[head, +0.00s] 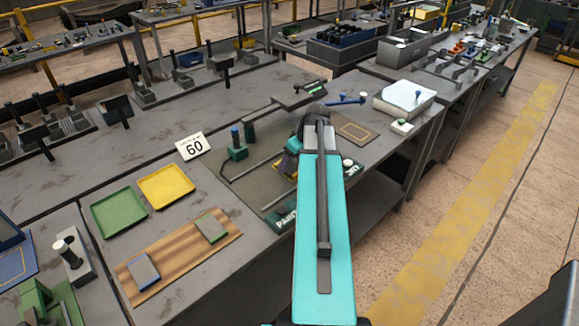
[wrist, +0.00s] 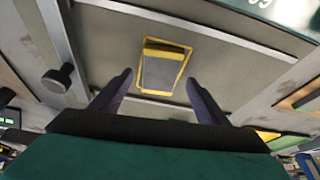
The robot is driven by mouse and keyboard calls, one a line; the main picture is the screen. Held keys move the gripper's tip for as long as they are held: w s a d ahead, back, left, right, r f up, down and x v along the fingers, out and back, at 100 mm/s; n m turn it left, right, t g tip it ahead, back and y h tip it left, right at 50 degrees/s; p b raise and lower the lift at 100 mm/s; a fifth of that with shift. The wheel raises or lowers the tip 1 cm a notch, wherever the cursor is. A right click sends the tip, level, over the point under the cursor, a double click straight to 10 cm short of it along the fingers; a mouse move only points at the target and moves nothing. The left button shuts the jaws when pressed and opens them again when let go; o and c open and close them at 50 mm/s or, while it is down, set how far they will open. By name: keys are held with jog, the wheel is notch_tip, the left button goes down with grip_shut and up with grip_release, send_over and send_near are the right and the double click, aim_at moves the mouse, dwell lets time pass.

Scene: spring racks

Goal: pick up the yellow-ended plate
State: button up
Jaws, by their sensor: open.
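The yellow-ended plate (wrist: 162,72) shows in the wrist view as a grey piece with a yellow band along its far end. It lies flat inside a yellow outline on the grey mat. My gripper (wrist: 158,82) is open, with its two purple fingers apart and nothing between them; the plate shows ahead of the gap. In the head view my gripper (head: 290,160) is partly seen low over the mat, beside my turquoise arm.
A wooden board (head: 180,255) holds a blue-ended plate (head: 143,271) and a green-ended plate (head: 211,227). A green tray (head: 118,212) and a yellow tray (head: 166,186) lie behind it.

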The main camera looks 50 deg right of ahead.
jog(key=shift+x, duration=0.85)
jog(key=shift+r, duration=0.1)
grip_shut()
jog(key=shift+r, duration=0.1)
jog(key=shift+r+b, duration=0.65)
jog(key=shift+r, duration=0.9)
jog(key=s+d+b, duration=0.1)
jog(key=s, duration=0.4)
jog(key=s+d+r+b, duration=0.1)
jog(key=s, duration=0.4)
jog(key=s+d+b, duration=0.2)
jog(key=s, duration=0.3)
jog(key=shift+s+d+r, duration=0.1)
jog(key=shift+s+r, duration=0.15)
jog(key=shift+r, duration=0.1)
